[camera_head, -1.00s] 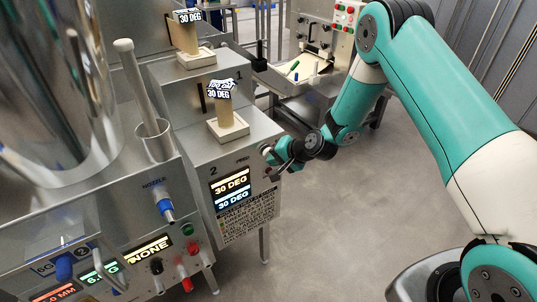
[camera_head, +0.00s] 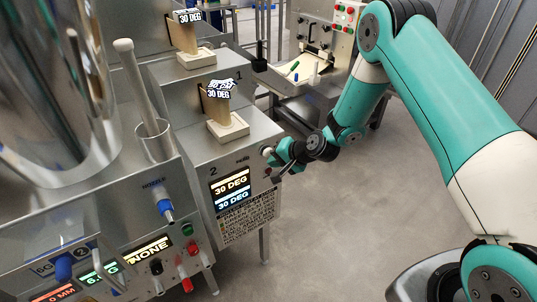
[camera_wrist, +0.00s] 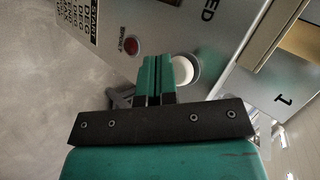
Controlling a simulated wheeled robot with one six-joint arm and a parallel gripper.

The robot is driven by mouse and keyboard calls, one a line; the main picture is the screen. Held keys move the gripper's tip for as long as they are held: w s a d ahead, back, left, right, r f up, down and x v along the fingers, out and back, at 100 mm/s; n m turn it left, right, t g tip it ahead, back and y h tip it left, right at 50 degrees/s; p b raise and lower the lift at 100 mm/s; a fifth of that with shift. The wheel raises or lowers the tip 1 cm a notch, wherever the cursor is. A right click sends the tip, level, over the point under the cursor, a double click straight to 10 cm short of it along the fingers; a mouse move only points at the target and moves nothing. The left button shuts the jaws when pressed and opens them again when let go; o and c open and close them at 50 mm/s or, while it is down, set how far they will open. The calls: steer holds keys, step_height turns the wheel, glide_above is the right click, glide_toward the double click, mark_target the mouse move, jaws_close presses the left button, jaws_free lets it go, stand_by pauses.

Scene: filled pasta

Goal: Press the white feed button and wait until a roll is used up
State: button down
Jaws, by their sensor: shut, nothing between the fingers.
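The white feed button (camera_head: 267,151) is on the right end of the steel front panel marked 2. In the wrist view the white round button (camera_wrist: 184,70) shows beside my fingertips, its left part hidden behind them. My gripper (camera_head: 275,161) is shut and empty, at the panel by the button; in the wrist view its green fingers (camera_wrist: 158,62) lie together. I cannot tell whether they touch the button. A red lamp or button (camera_wrist: 131,45) is left of the fingers. The panel display (camera_head: 231,189) reads 30 DEG on two lines. I cannot make out a roll.
Wooden blocks on white bases stand on the steps above, the nearer one (camera_head: 222,109) under a label reading 30 DEG. Open grey floor (camera_head: 330,235) lies right of the machine.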

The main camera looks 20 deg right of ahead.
steer(key=shift+s+d, duration=0.1)
steer(key=shift+s, duration=0.15)
steer(key=s, duration=0.1)
steer(key=s+d, duration=0.1)
steer(key=s, duration=0.2)
steer(key=shift+s+d, duration=0.3)
steer(key=shift+s, duration=0.1)
stand_by(0.6)
steer(key=s+a+r+n+g+y, duration=0.15)
steer(key=s+a+r+n, duration=0.25)
steer(key=r, duration=0.5)
steer(key=s+a+r+n+g+h, duration=0.1)
steer(key=s+a+r+n+g, duration=0.3)
steer(key=r, duration=0.5)
steer(key=s+d+r+n+g+h, duration=0.1)
steer(key=s+r+n, duration=0.2)
steer(key=s, duration=0.7)
steer(key=s+d+r+n+g+h, duration=0.1)
steer(key=s+d+r+n, duration=0.1)
steer(key=s+r, duration=0.5)
steer(key=s+n, duration=0.1)
steer(key=s, duration=0.2)
steer(key=shift+s+h, duration=0.35)
